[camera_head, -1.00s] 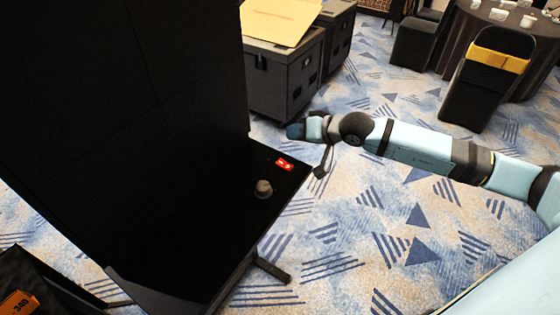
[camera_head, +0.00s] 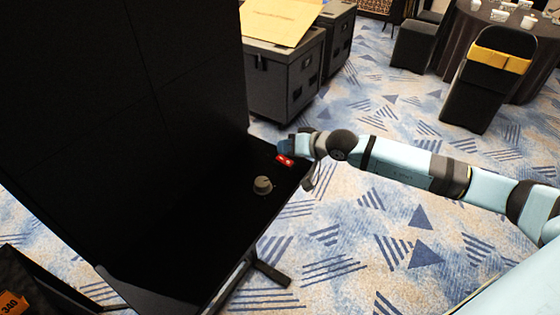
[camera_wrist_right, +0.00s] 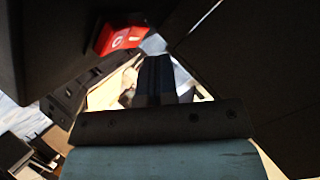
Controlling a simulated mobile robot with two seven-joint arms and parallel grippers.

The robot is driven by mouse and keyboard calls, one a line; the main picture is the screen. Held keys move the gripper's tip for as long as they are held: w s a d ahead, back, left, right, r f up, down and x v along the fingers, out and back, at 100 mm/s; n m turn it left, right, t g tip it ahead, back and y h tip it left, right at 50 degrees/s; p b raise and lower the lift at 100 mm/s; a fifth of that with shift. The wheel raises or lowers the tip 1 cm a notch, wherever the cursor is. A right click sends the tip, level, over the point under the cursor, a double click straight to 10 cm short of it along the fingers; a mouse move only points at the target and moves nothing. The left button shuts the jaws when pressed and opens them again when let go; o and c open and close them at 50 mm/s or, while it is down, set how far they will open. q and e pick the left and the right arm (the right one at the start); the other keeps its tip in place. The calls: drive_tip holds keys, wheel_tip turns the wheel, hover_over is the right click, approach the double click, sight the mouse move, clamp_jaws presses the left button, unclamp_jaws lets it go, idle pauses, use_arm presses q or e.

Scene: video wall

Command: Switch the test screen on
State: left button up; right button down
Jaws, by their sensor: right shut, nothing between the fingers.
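A red switch (camera_head: 284,160) sits on the black ledge (camera_head: 232,222) at the foot of the dark video wall (camera_head: 130,90). A grey round knob (camera_head: 262,185) stands on the same ledge, nearer to me. The wall panels are dark. My right gripper (camera_head: 284,147) is shut and empty, just behind the red switch and close to it in the head view; I cannot tell whether they touch. In the right wrist view the red switch (camera_wrist_right: 122,38), with white marks on its face, is up and left of my shut fingers (camera_wrist_right: 157,78). My left gripper is not in view.
Dark flight cases (camera_head: 285,75) stand behind the ledge, one with a yellow board (camera_head: 280,20) on top. A black chair (camera_head: 485,85) and a round table are at the back right. A foot bar (camera_head: 272,273) sticks out from the ledge.

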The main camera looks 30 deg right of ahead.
idle(0.5)
idle(0.6)
idle(0.6)
drive_tip(key=shift+f, duration=0.1)
drive_tip(key=shift+f+b, duration=0.25)
drive_tip(key=shift+b, duration=0.3)
drive_tip(key=shift+w+a, duration=0.1)
drive_tip(key=shift+f+b, duration=0.2)
drive_tip(key=shift+b, duration=0.2)
drive_tip(key=shift+w+f+b, duration=0.1)
drive_tip(key=shift+f+b, duration=0.15)
drive_tip(key=shift+b, duration=0.15)
idle(0.5)
drive_tip(key=shift+r, duration=0.1)
